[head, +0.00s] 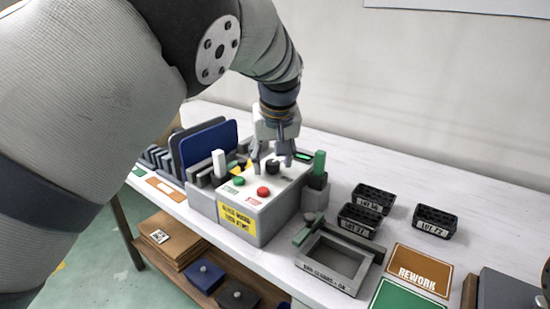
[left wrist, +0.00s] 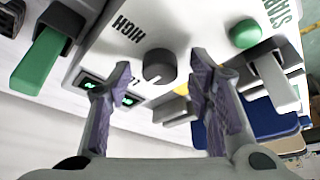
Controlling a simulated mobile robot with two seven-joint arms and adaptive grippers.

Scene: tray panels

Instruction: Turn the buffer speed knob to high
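The dark round buffer speed knob (head: 272,167) is on the sloped white top of the control box (head: 277,200). In the left wrist view the knob (left wrist: 158,66) shows near the word HIGH (left wrist: 129,29), with a pale mark on its edge; I cannot read its setting surely. My left gripper (head: 271,156) points down over the box. Its fingers are apart on either side of the knob, and in the left wrist view the gripper (left wrist: 162,74) shows a clear gap to the knob on both sides. My right gripper is out of view.
A green button (head: 239,181), a red button (head: 263,191), a white lever (head: 219,163) and a green lever (head: 319,165) are close by. Blue panels (head: 210,143) stand behind left. Black lot trays (head: 436,221) and a grey frame (head: 338,262) are to the right.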

